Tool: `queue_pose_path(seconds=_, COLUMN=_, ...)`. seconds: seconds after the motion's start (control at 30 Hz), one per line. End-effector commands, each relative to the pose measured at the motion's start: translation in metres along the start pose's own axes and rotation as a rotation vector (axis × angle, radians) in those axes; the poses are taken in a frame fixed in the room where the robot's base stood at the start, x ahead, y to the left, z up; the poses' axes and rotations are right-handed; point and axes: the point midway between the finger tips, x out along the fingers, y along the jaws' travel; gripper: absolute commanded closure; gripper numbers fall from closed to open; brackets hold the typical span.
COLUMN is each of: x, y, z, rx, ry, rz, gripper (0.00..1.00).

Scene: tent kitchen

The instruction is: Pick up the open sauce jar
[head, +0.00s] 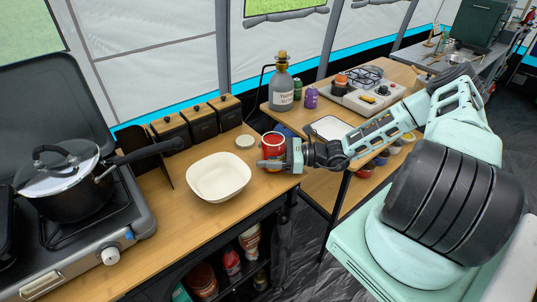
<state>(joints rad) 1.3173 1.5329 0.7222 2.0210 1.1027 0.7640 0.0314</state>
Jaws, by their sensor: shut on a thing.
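The open sauce jar (273,143) is red and stands out at the right end of the wooden counter, beyond the white bowl. My gripper (272,163) reaches in from the right and is shut on the jar, low on its side. The jar looks upright. The fingers are small in this view, and the jar's base is partly hidden by them, so I cannot tell if it touches the counter. A pale round lid (245,141) lies flat on the counter just left of the jar.
A white bowl (218,178) stands on the counter (150,215) left of my gripper. Dark canisters (200,121) line the back. A lidded pot (65,180) sits on the stove at left. A second table with a grey bottle (281,88) and cans stands behind.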

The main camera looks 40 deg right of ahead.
Motion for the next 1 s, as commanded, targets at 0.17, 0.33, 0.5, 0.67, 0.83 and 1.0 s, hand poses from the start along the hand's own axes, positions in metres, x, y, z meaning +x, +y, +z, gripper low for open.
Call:
queue_pose_path(seconds=0.17, x=0.000, y=0.000, z=0.007, rx=-0.001, ry=-0.003, rz=0.000, gripper=0.78)
queue_pose_path(seconds=0.33, x=0.000, y=-0.001, z=0.017, rx=-0.001, ry=-0.003, rz=0.000, gripper=0.78)
queue_pose_path(seconds=0.5, x=0.000, y=0.000, z=0.030, rx=-0.002, ry=-0.002, rz=0.001, gripper=0.78)
queue_pose_path(seconds=0.67, x=0.000, y=-0.001, z=0.044, rx=-0.003, ry=-0.003, rz=0.001, gripper=0.78)
queue_pose_path(seconds=0.83, x=0.000, y=-0.001, z=0.059, rx=-0.002, ry=-0.003, rz=0.001, gripper=0.78)
queue_pose_path(seconds=1.0, x=0.000, y=0.000, z=0.072, rx=-0.001, ry=-0.002, rz=0.002, gripper=0.78)
